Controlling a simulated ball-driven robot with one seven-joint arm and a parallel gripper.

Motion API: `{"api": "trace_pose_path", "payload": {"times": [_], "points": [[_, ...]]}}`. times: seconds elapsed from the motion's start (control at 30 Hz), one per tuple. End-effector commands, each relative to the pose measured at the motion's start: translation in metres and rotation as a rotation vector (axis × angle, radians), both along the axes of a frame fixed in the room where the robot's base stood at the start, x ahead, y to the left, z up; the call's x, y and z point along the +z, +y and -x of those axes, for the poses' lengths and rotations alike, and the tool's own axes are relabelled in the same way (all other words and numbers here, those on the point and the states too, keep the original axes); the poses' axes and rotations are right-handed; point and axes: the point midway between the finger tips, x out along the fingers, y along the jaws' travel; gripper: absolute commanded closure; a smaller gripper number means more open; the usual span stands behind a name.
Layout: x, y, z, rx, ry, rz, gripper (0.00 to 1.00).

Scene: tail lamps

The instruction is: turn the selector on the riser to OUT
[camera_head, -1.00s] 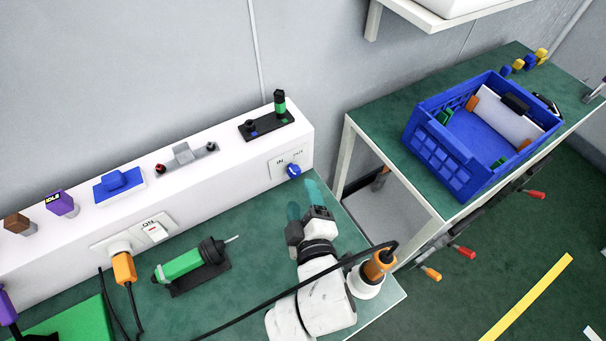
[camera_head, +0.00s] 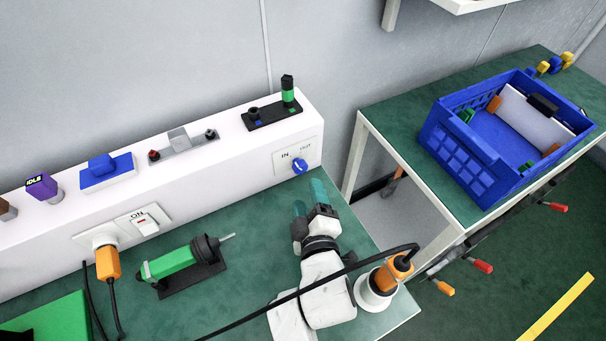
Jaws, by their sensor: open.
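The selector (camera_head: 299,166) is a blue round knob on a white plate (camera_head: 281,164) at the right end of the front face of the white riser (camera_head: 225,172). The plate is marked IN on the left and OUT on the right. A pale mark shows on the knob, but I cannot tell clearly which word it points to. My gripper (camera_head: 309,198) has two teal fingers, open and empty. It is below and slightly right of the knob in the picture, pointing toward the riser, apart from the knob.
A green tool (camera_head: 172,263) in a black holder lies left of my arm. A black cable runs across my arm to an orange plug on a white base (camera_head: 376,290). A blue crate (camera_head: 455,160) stands on the right bench. Green bench top between gripper and riser is clear.

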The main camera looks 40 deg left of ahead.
Motion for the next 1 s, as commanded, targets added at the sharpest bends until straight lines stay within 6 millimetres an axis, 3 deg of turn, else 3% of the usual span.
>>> {"api": "trace_pose_path", "payload": {"times": [0.4, 0.87, 1.0], "points": [[-0.014, 0.051, -0.044, 0.001, 0.000, -0.001, 0.37], [-0.017, 0.059, -0.052, 0.000, 0.000, 0.000, 0.37], [-0.017, 0.059, -0.052, 0.000, 0.000, 0.000, 0.48]]}}
